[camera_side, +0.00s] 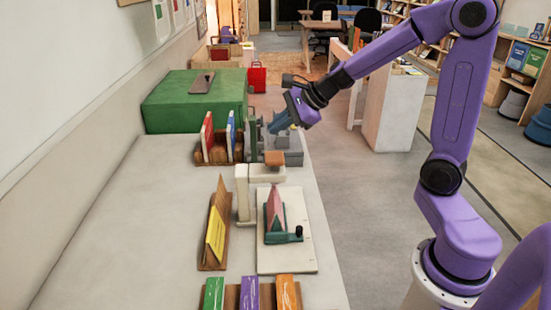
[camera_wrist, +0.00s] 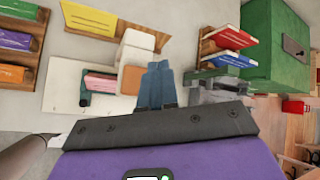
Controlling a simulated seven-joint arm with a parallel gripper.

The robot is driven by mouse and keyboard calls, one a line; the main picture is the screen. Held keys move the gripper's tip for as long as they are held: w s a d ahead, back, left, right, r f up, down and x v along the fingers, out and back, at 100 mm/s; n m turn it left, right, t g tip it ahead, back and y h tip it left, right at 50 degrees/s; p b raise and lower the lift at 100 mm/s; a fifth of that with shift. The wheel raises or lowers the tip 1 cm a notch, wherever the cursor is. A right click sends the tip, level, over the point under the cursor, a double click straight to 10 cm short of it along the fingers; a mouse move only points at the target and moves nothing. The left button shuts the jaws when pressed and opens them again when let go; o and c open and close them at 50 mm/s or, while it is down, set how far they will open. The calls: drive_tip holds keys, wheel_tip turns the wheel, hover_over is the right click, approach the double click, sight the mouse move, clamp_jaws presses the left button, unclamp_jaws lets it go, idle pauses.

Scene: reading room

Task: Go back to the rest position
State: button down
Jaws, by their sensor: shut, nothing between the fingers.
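My gripper (camera_side: 281,122) is above the far right part of the table, over a grey machine-like object (camera_side: 286,145). Its blue fingers are together and nothing shows between them. My purple arm reaches in from the right in the side view. The fingertips are small in the side view, so their exact height above the grey object is hard to tell.
On the pale table (camera_side: 120,215) stand a wooden rack (camera_side: 219,156) with red and blue books, a green box (camera_side: 195,100), a cream press-like stand (camera_side: 243,192), a yellow sign (camera_side: 215,235) and a rack of coloured blocks (camera_side: 249,293). The table's left part is clear.

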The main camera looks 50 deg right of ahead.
drive_tip(key=s+a+f+n+g+y, duration=0.2)
drive_tip(key=s+a+n+g, duration=0.4)
drive_tip(key=s+a+n, duration=0.8)
drive_tip(key=s+d+f+n+g+h, duration=0.1)
drive_tip(key=s+d+n+h, duration=0.2)
drive_tip(key=s+n, duration=0.5)
drive_tip(key=s+d+f+n+g+h, duration=0.1)
drive_tip(key=s+d+n, duration=0.3)
drive_tip(key=s+n, duration=0.4)
drive_tip(key=f+n+h, duration=0.1)
drive_tip(key=n, duration=0.3)
drive_tip(key=shift+s+h, duration=0.35)
drive_tip(key=shift+h, duration=0.05)
